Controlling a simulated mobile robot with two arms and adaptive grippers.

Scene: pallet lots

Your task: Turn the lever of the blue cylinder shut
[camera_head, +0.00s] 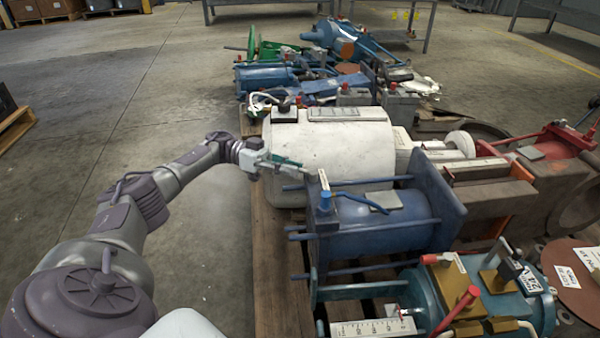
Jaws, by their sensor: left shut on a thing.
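The blue cylinder (385,222) lies on its side on the pallet, with long blue rods between its square end plates. A small valve with a blue body (325,200) and a pale upper piece (323,180) stands at its left end plate. My left gripper (304,170) reaches in from the left and is shut at this valve, on what looks like the lever. The fingers hide part of the lever, so its exact angle cannot be told. My right gripper is not in view.
A white tank (330,150) lies close behind the gripper. A teal cylinder (470,295) with red levers lies in front. Brown and red machine parts (500,200) crowd the right. The concrete floor (130,90) at left is open.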

